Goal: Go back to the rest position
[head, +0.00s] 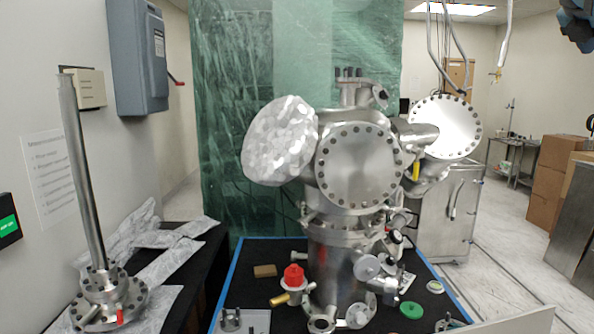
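Neither of my grippers shows in the head view. A dark blue mechanical part (577,22) is cut off by the top right corner, and I cannot tell what it belongs to. A large steel vacuum chamber (358,168) stands upright in the middle, with round bolted flanges. A foil-wrapped part (280,142) is at its left and a wide round flange (446,127) at its right. It stands on a black table (262,256) with blue edges.
A tall steel tube on a flanged base (84,180) stands on the left on foil-covered black surface. A red-capped valve (294,277), a brown block (265,271) and a green disc (411,310) are near the chamber. Cardboard boxes (556,170) stand right. Floor (502,240) is clear between.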

